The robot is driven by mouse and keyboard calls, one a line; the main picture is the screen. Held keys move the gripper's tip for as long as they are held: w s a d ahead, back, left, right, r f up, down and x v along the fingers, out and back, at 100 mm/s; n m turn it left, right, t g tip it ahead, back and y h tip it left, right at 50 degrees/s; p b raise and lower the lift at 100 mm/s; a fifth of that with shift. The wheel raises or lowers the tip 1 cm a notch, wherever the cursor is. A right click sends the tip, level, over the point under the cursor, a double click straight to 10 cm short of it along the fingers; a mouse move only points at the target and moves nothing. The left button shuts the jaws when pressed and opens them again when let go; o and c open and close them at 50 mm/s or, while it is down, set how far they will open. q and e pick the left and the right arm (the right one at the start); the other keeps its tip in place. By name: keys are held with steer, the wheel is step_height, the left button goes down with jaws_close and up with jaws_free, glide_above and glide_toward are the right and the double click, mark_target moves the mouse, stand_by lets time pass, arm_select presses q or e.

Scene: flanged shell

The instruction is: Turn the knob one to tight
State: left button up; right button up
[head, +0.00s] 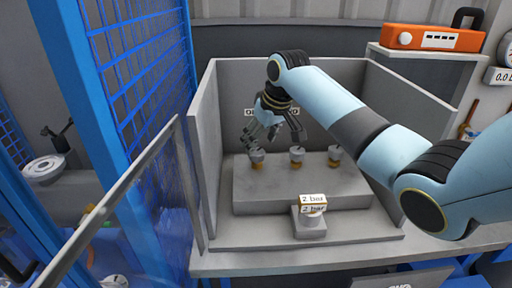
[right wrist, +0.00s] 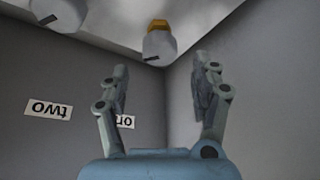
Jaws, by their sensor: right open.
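Several small grey knobs with yellow-orange bases stand in a row on a raised grey block (head: 300,190) inside a grey open-fronted shell. The leftmost knob (head: 257,155) is below my right gripper (head: 272,136), which is open and empty, fingers spread and pointing down. In the right wrist view a knob (right wrist: 159,46) with a yellow base is ahead of the fingertips (right wrist: 163,78), apart from them. A second knob (right wrist: 62,14) is at the upper left. A label reading "two" (right wrist: 49,109) is on the wall; another, starting "on" (right wrist: 125,121), is partly hidden by a finger.
The shell's side wall (head: 207,150) is left of the gripper. An orange device (head: 432,38) rests on a shelf at the upper right. A blue mesh fence (head: 140,70) stands left.

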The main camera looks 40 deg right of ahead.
mark_target(257, 151)
steer(key=x, duration=0.4)
steer(key=c, duration=1.1)
arm_select(q)
steer(key=shift+w, duration=1.05)
arm_select(e)
steer(key=shift+c, duration=0.4)
